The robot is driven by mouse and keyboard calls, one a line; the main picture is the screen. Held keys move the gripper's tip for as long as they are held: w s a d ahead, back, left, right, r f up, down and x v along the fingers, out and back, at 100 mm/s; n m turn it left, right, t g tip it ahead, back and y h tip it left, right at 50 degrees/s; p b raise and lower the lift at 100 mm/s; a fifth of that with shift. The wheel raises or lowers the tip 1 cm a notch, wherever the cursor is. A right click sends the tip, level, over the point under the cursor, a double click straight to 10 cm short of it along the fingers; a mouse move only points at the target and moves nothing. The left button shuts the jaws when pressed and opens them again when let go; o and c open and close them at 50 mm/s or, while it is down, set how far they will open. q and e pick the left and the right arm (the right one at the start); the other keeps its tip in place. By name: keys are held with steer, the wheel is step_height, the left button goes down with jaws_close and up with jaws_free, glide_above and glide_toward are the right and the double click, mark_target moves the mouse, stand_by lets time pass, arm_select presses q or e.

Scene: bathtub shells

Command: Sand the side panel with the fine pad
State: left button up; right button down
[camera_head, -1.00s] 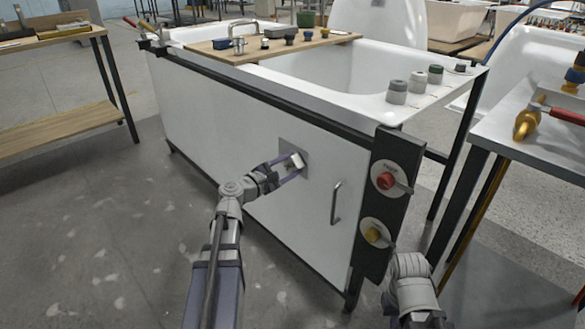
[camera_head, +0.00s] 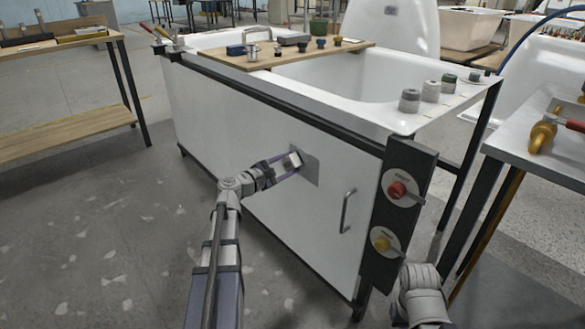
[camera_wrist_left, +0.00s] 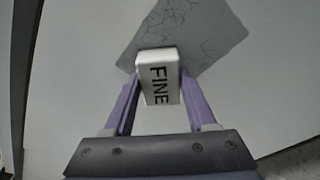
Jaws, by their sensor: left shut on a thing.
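My left gripper (camera_head: 285,165) is shut on the fine pad (camera_head: 294,158), a small whitish block. In the left wrist view the pad (camera_wrist_left: 159,80) reads "FINE" and sits between the purple fingers (camera_wrist_left: 160,92). The pad is at a grey patch (camera_head: 308,168) on the white side panel (camera_head: 245,125) of the tub. In the wrist view the grey patch (camera_wrist_left: 205,35) shows fine dark crack lines, and the pad overlaps its lower left edge. I cannot tell whether the pad touches the panel. My right arm shows at the lower right, but its gripper is not visible.
A handle (camera_head: 347,211) is on the panel right of the patch. A dark post carries a red knob (camera_head: 397,189) and a yellow knob (camera_head: 382,244). A wooden board (camera_head: 262,60) with small items spans the tub. Tables stand left and right.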

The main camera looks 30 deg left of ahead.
mark_target(303, 160)
arm_select(q)
steer(key=shift+a, duration=0.2)
steer(key=shift+w+a, duration=0.45)
steer(key=shift+a, duration=0.35)
steer(key=shift+w+a, duration=0.4)
steer(key=shift+a, duration=0.4)
steer(key=shift+r+p, duration=1.15)
steer(key=shift+s+d, duration=0.1)
steer(key=shift+s+d+f, duration=0.1)
steer(key=shift+s+d, duration=0.3)
steer(key=shift+d, duration=0.4)
steer(key=shift+s+d, duration=0.4)
steer(key=shift+d, duration=0.4)
steer(key=shift+d, duration=0.1)
steer(key=shift+s+d, duration=0.3)
steer(key=shift+d, duration=0.55)
steer(key=shift+s+d, duration=0.3)
steer(key=shift+d, duration=0.5)
